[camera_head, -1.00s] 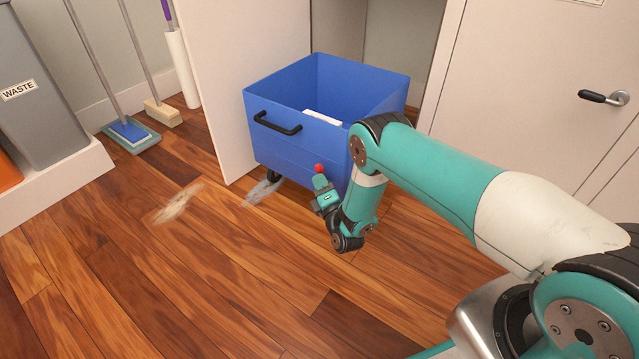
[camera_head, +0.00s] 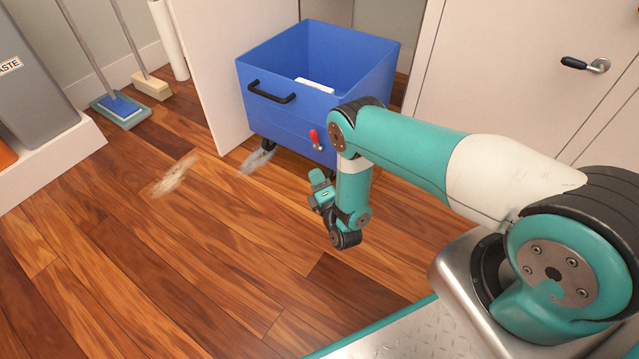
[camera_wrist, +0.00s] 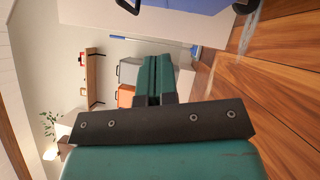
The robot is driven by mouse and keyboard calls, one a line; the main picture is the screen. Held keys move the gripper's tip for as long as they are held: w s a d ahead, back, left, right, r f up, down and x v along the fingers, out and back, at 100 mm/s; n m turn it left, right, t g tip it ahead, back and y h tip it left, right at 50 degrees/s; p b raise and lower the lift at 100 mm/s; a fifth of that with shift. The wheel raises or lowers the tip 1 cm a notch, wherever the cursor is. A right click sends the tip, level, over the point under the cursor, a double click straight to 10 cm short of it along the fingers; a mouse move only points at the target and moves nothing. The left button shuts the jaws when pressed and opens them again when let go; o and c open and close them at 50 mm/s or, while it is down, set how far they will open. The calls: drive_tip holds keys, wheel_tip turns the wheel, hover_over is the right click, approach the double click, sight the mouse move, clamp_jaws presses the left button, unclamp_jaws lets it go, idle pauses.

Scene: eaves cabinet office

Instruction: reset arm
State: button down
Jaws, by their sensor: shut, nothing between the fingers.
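My arm reaches in from the right in the head view, bent down at the elbow. My gripper (camera_head: 319,186) hangs over the wooden floor, in front of the blue cart (camera_head: 288,117) and apart from it. In the wrist view my gripper's fingers (camera_wrist: 158,75) lie together, shut with nothing between them. A red lever (camera_head: 315,138) shows on the lower front of the cart, just above my gripper in the picture. The cart has a black handle (camera_head: 271,93), and something white lies inside it.
A white panel (camera_head: 218,70) stands left of the cart. A grey waste bin (camera_head: 35,85) is at the far left, with a flat mop (camera_head: 121,110) and a broom (camera_head: 152,88) nearby. Pale smudges (camera_head: 175,177) mark the floor. The floor at left and front is open.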

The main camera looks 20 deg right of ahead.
drive_tip(key=s+p, duration=0.3)
drive_tip(key=p, duration=0.2)
drive_tip(key=shift+s+d+f, duration=0.1)
drive_tip(key=shift+s+f, duration=0.25)
